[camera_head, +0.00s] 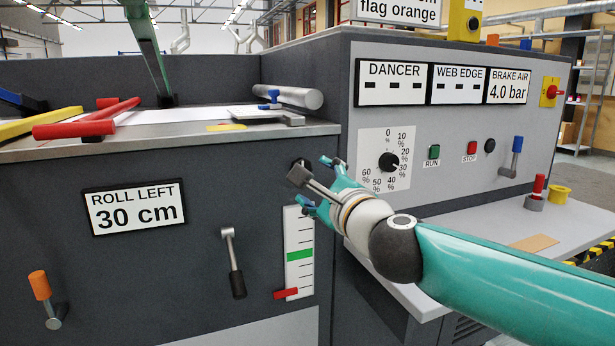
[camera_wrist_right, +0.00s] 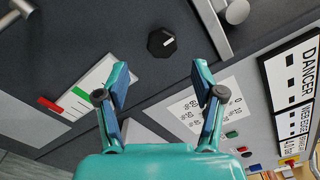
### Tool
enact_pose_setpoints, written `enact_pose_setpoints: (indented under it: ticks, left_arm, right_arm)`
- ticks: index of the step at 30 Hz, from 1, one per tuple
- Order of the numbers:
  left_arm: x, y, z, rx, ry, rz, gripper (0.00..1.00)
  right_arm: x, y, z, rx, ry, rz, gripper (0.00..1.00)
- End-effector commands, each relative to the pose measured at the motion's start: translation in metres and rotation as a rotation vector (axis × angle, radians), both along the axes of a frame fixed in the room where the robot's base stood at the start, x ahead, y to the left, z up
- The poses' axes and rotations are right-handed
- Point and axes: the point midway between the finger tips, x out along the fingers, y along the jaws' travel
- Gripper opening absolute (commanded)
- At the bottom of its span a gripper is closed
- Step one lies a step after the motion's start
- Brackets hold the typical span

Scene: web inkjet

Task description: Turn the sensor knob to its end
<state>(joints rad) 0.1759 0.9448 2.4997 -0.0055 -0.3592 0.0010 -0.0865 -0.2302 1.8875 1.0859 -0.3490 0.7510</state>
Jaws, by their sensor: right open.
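A black faceted knob (camera_wrist_right: 162,43) sits on the dark front panel in the right wrist view, close to the white scale. In the head view it is mostly hidden behind my right gripper (camera_head: 317,182). My right gripper (camera_wrist_right: 160,80) is open and empty, its two fingers spread with the knob beyond and between their tips, apart from it. The white scale (camera_head: 299,235) has a green band (camera_head: 300,255) and a red marker (camera_head: 286,293) near its bottom. Another black knob (camera_head: 388,162) sits on a white percent dial (camera_head: 372,145), pointing near 20–30%. My left gripper is not in view.
A grey lever (camera_head: 232,262) and an orange-handled lever (camera_head: 42,290) stick out of the front panel. The ROLL LEFT sign (camera_head: 135,206) reads 30 cm. Green RUN (camera_head: 433,151) and red STOP (camera_head: 472,148) buttons are right of the dial. A grey ledge (camera_head: 470,219) juts out below them.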

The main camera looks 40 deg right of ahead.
Motion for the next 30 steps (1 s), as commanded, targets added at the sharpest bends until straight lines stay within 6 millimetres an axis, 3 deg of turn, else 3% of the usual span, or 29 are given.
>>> enact_pose_setpoints:
  ticks: [4, 10, 26, 30]
  left_arm:
    - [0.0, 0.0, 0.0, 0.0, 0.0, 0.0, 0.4]
    - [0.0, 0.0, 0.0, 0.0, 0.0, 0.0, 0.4]
    - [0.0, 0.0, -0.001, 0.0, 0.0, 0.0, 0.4]
    - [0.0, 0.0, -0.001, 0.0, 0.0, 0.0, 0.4]
  right_arm:
    - [-0.026, 0.007, 0.001, 0.0, -0.003, 0.002, 0.68]
    - [-0.043, 0.011, -0.001, -0.001, 0.002, 0.001, 0.68]
    - [-0.045, 0.011, -0.002, 0.0, 0.003, 0.001, 0.68]
    - [-0.035, 0.016, -0.016, -0.04, 0.041, 0.009, 0.68]
